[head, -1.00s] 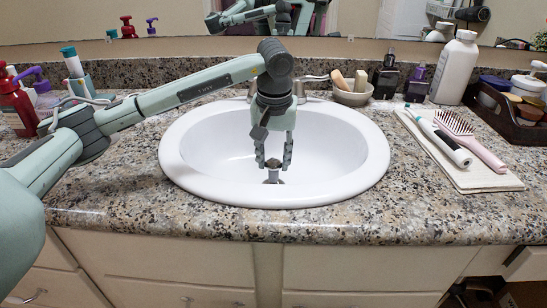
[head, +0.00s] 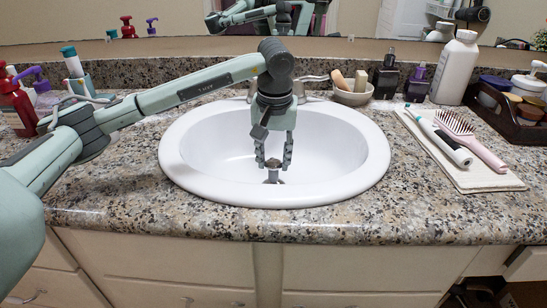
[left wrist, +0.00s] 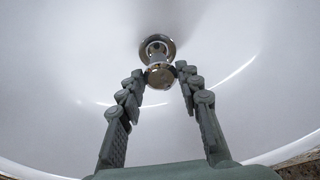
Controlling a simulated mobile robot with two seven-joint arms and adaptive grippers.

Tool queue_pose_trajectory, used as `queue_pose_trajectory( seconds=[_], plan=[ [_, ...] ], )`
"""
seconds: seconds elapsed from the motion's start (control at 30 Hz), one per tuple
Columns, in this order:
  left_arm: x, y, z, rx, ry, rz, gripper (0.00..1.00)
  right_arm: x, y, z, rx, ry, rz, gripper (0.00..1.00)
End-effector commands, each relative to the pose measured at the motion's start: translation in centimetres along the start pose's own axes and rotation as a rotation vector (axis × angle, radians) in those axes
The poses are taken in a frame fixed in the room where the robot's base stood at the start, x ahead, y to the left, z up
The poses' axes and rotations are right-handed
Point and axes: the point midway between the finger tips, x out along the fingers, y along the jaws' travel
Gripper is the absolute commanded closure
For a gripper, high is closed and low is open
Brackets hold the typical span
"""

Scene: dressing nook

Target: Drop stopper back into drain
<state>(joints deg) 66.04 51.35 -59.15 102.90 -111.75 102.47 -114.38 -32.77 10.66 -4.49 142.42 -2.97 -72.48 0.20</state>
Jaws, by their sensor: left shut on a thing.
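The white oval sink (head: 212,158) is set in the granite counter. My left gripper (head: 273,163) reaches down into the bowl, fingers pointing down. It is shut on the metal stopper (head: 273,175), a small shiny piece with a round cap. In the left wrist view the stopper (left wrist: 160,76) sits between the fingertips (left wrist: 160,78). The drain (left wrist: 157,46), a metal ring, shows just beyond the stopper and is partly covered by it. I cannot tell whether the stopper's lower end is inside the drain. My right gripper is not in view.
The faucet (head: 312,78) is behind the sink. A bowl with soap (head: 352,95) and bottles stand at the back right. A hairbrush (head: 470,139) and electric toothbrush (head: 440,138) lie on a folded towel (head: 478,180). Pump bottles (head: 17,103) stand at the left. The front counter is clear.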

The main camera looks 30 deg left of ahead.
Motion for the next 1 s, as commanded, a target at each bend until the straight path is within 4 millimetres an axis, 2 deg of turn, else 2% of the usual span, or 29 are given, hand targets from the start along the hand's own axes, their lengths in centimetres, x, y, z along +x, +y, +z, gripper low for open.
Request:
queue_pose_trajectory(
  seconds=[1.0],
  plan=[
    [1.2, 0.0, 0.2, 0.0, 0.0, 0.0, 0.95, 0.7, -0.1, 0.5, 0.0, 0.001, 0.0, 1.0]
  ],
)
